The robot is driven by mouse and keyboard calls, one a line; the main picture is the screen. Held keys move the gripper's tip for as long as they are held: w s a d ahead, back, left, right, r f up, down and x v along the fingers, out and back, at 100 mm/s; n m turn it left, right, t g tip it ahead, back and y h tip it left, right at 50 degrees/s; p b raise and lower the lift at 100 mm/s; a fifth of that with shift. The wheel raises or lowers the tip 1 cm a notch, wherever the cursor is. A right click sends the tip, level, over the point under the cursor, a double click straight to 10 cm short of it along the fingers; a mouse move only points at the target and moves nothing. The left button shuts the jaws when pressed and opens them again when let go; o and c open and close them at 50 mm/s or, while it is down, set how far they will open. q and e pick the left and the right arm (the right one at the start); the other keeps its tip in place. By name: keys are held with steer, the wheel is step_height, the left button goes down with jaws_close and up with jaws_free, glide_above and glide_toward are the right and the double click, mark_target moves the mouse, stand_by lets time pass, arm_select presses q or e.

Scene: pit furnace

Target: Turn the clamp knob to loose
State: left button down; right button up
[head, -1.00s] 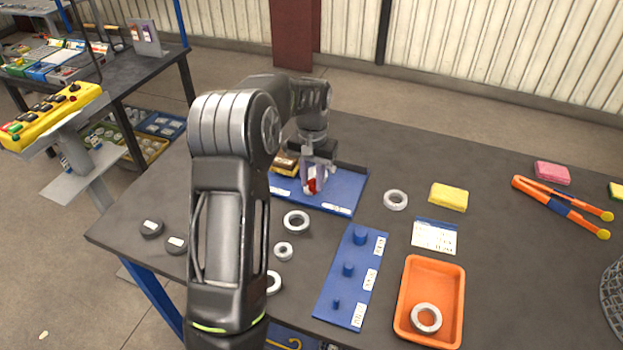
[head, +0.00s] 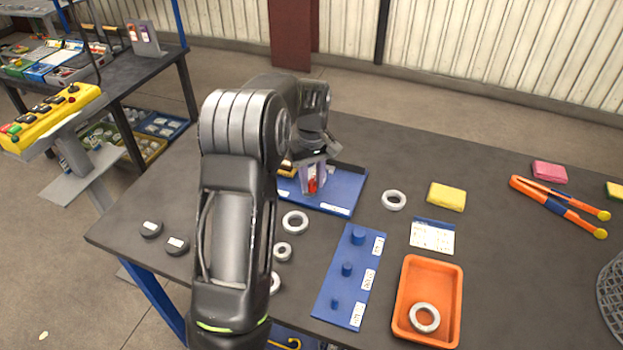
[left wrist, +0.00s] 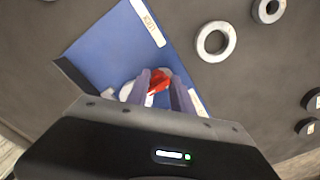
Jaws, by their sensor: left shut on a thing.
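The clamp knob (head: 312,185) is red and sits on a blue base plate (head: 345,187) at the back of the dark table. My left gripper (head: 312,188) reaches down over the plate, and its fingers are shut on the knob. In the left wrist view the red knob (left wrist: 159,82) shows between the two fingertips (left wrist: 157,88), with a whitish part beside it. The knob's lower part is hidden by the fingers. My right gripper is not in view.
Several grey rings (head: 295,222) lie on the table near the plate. A blue board with pegs (head: 347,290), an orange tray (head: 455,300) with a ring, a yellow sponge (head: 446,197) and orange tongs (head: 560,200) are to the right. Two black discs (head: 151,229) lie at left.

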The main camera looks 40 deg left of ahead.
mark_target(313, 180)
arm_select(q)
steer(key=shift+w+r, duration=0.2)
steer(key=shift+w, duration=0.1)
steer(key=c, duration=1.3)
jaws_free()
steer(key=shift+f, duration=0.1)
steer(key=shift+o, duration=0.5)
steer(key=shift+s, duration=0.1)
steer(key=shift+r+b, duration=0.45)
steer(key=shift+r, duration=3.45)
